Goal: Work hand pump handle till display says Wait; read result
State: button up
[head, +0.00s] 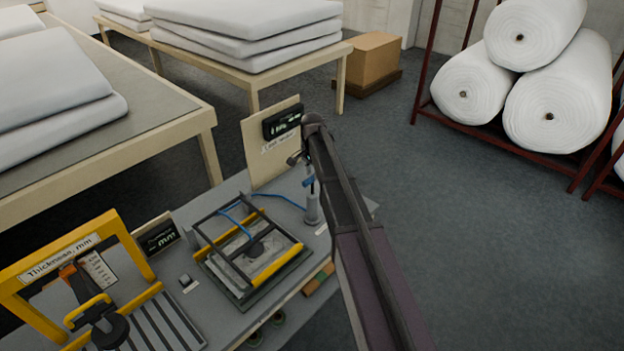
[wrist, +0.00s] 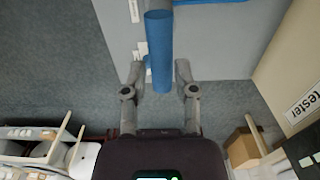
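The hand pump (head: 313,208) stands upright on the bench, a grey cylinder with a blue hose at its foot. A blue part, likely its handle, shows under my gripper (head: 302,164) in the head view. In the wrist view the blue handle (wrist: 159,45) lies between the two fingers of my gripper (wrist: 160,70). The fingers are close to both its sides; whether they press on it is not clear. My arm hides part of the bench's right side.
The tester's framed plate (head: 250,250) sits left of the pump. A yellow thickness gauge (head: 60,270) and a small dark display (head: 158,238) are farther left. A cardboard box (head: 374,60) and white rolls (head: 560,100) stand behind. The floor to the right is clear.

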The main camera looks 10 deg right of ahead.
jog(key=shift+f+b, duration=0.65)
jog(key=shift+f, duration=0.2)
jog(key=shift+f+b, duration=2.35)
jog(key=shift+b, duration=0.05)
jog(key=shift+f+b, duration=1.2)
jog(key=shift+f, duration=0.05)
jog(key=shift+r, duration=0.1)
jog(key=shift+r+p, duration=5.55)
jog(key=shift+p, duration=0.1)
notch_tip(320, 180, up, 6)
jog(key=p, duration=0.6)
send_over(312, 194)
jog(key=shift+w+d, duration=0.15)
jog(key=shift+w, duration=0.05)
